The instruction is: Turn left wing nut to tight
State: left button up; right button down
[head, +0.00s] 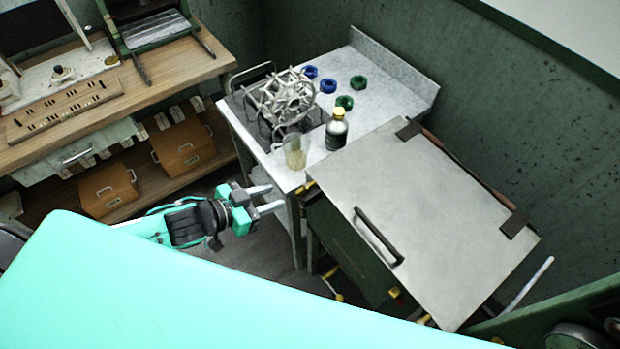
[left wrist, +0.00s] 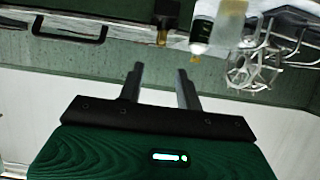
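Small yellow fittings show at the front of the green basin under a grey lid (head: 430,215). One yellow fitting (head: 335,293) is low at the left, another yellow piece (head: 394,292) is further right. I cannot tell which is the left wing nut or how tight it is. My left gripper (head: 272,199) is open and empty, apart from the fittings, up and to the left of them in the head view. In the left wrist view its two fingers (left wrist: 160,82) stand apart with nothing between them. My right gripper is not in view.
The lid has a black handle (head: 378,236). A wooden bench (head: 130,95) stands at left, with open floor before it.

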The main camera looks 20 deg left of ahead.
aim_at(306, 185)
pick_arm(q)
jog(key=p+x, duration=0.3)
jog(key=x, duration=0.8)
jog(key=shift+w+d+f+p, duration=0.2)
jog(key=shift+w+p, duration=0.1)
jog(key=shift+p, duration=0.1)
jog(key=shift+w+d+f, duration=0.3)
jog(key=shift+w+d, duration=0.05)
jog(key=shift+w, duration=0.05)
jog(key=shift+c, duration=0.2)
grip_shut()
